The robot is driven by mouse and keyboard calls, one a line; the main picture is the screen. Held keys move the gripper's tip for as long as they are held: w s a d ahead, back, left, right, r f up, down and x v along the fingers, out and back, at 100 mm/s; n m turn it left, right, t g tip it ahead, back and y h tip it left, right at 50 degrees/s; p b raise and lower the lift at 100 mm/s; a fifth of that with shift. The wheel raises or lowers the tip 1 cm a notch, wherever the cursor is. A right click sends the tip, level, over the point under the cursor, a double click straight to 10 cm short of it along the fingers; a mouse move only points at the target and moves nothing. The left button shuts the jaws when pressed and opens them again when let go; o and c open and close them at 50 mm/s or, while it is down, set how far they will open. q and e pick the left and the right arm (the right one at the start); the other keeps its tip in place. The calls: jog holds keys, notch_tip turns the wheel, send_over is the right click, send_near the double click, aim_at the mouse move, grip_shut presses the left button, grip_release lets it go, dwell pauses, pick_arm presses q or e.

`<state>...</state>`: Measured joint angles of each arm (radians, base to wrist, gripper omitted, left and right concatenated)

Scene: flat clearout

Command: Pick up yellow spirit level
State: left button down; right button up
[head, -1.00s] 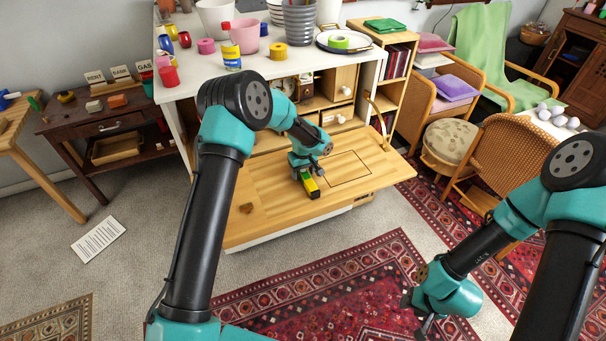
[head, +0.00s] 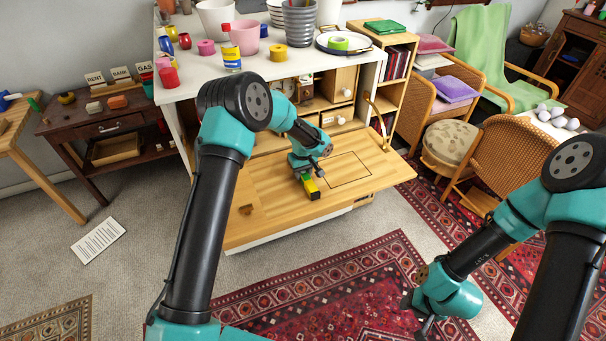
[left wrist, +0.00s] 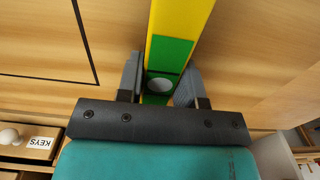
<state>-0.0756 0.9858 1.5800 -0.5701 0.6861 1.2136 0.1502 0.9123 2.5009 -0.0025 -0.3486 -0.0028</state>
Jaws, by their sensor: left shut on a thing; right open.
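The yellow spirit level (head: 311,188) is on the lowered wooden flap of the desk, partly hidden by my left gripper (head: 304,175). In the left wrist view the level (left wrist: 178,25) is a yellow bar with a green section and a pale round vial. My left gripper (left wrist: 160,88) has one finger on each side of the level's green part and is shut on it. Whether the level touches the flap or is slightly above it, I cannot tell. My right gripper (head: 428,322) is open and empty over the red rug, far from the level.
The wooden flap (head: 260,215) is mostly bare around the level, with an outlined rectangle (head: 350,167). The white top (head: 190,75) above holds pots, cups and tape rolls. A red rug (head: 310,285) lies below.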

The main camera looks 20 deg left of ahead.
pick_arm(q)
jog(key=shift+r, duration=0.15)
notch_tip(320, 180, up, 3)
jog(key=shift+r, duration=0.2)
jog(key=s+d, duration=0.1)
jog(key=s, duration=0.4)
jog(key=s+d+r, duration=0.1)
jog(key=s+d, duration=0.1)
jog(key=s, duration=0.3)
jog(key=s+d, duration=0.1)
jog(key=s, duration=0.4)
jog(key=shift+s+d+r, duration=0.15)
jog(key=shift+s+d, duration=0.05)
